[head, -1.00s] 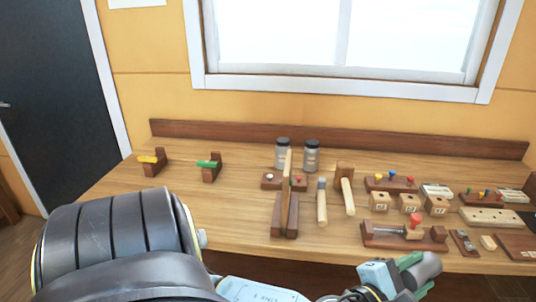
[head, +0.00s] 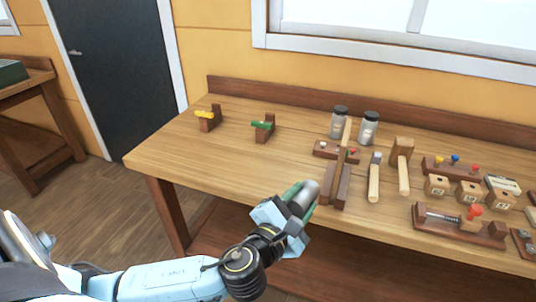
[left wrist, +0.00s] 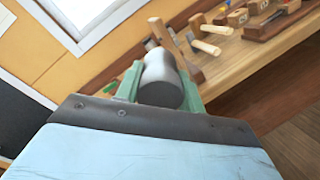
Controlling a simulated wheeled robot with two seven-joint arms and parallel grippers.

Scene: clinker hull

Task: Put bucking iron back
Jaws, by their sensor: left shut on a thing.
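The bucking iron (head: 304,196) is a grey metal cylinder. My left gripper (head: 297,193) is shut on it, with green fingers on either side. It is held in front of the workbench's front edge, left of the dark wooden stand (head: 340,185). In the left wrist view the bucking iron (left wrist: 161,80) sits between the green fingers of the left gripper (left wrist: 160,88), its rounded end toward the bench. My right gripper is not in view.
The wooden workbench (head: 180,150) carries holders with yellow (head: 205,115) and green (head: 262,125) tops, two jars (head: 369,128), mallets (head: 403,165), numbered blocks (head: 437,185) and a clamp-like tool (head: 458,222). The bench's left front is clear. A dark door (head: 120,70) stands left.

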